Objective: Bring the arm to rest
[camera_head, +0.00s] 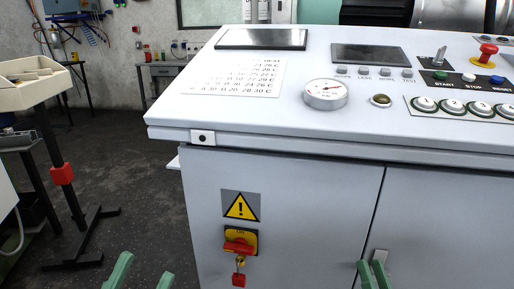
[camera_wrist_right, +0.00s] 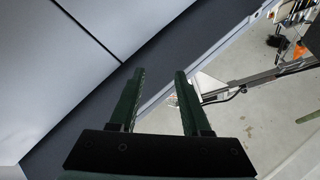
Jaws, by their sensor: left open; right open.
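My left gripper (camera_head: 142,275) shows at the bottom edge of the head view as two green fingers, spread apart with nothing between them. My right gripper (camera_head: 373,268) shows at the bottom edge, to the right, with its green finger tips in front of the cabinet door. In the right wrist view the right gripper (camera_wrist_right: 158,78) has its two dark green fingers apart and empty. Both arms behind the grippers are out of the head view.
A grey control cabinet (camera_head: 300,200) fills the right, its sloped panel bearing a gauge (camera_head: 325,94) and buttons. A red-yellow switch (camera_head: 240,243) sits on its front. A beige tray stand (camera_head: 62,172) is at left. Dark floor (camera_head: 130,190) lies clear between them.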

